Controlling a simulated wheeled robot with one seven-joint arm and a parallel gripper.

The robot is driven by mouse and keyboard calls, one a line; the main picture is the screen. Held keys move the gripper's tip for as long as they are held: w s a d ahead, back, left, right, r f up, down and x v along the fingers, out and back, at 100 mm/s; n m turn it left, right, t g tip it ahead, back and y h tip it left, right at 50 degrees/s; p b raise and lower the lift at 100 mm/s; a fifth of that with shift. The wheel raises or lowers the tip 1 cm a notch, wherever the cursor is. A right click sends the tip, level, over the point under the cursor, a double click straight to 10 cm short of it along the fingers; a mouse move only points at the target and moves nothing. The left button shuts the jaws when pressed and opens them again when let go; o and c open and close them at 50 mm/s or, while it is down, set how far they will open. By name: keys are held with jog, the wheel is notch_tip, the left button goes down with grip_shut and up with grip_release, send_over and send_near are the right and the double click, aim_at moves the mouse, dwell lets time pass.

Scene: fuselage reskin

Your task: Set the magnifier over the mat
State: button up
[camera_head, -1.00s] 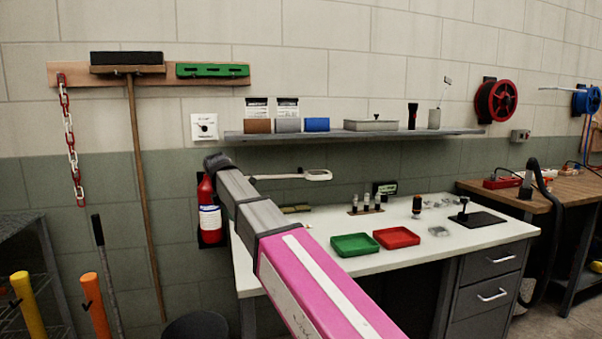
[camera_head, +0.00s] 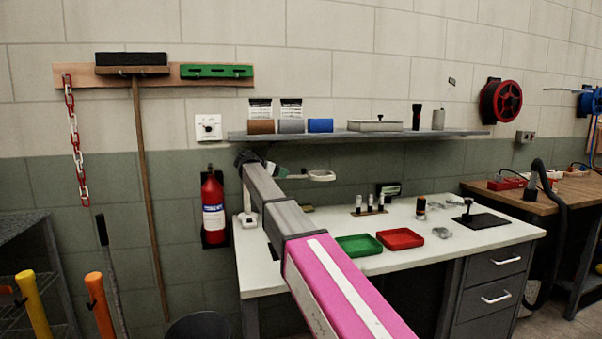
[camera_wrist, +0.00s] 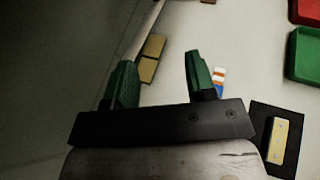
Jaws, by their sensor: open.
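The magnifier (camera_head: 321,175), a pale ring head on a thin arm, stands over the back left of the white workbench. Its pale base (camera_head: 248,219) shows at the bench's left end. A dark flat mat (camera_head: 487,220) lies at the bench's right side with a small black stand on it. My gripper (camera_wrist: 158,62) is open and empty, its green fingers spread above the bench. In the head view the gripper is mostly hidden by my arm, close to the magnifier's arm; I cannot tell whether they touch.
A green tray (camera_head: 359,246) and a red tray (camera_head: 400,238) lie on the bench front. A small rack (camera_head: 369,210) of bottles stands behind them. A loaded shelf (camera_head: 360,135) overhangs the bench. A fire extinguisher (camera_head: 213,208) hangs left.

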aim_at(301, 176)
jog(key=w+d, duration=0.2)
jog(key=d, duration=0.1)
jog(key=w+d, duration=0.2)
jog(key=d, duration=0.1)
jog(key=w+d+f, duration=0.1)
jog(key=w+d, duration=0.1)
jog(key=d, duration=0.2)
jog(key=shift+w+f, duration=0.1)
jog(key=shift+w, duration=0.15)
grip_shut()
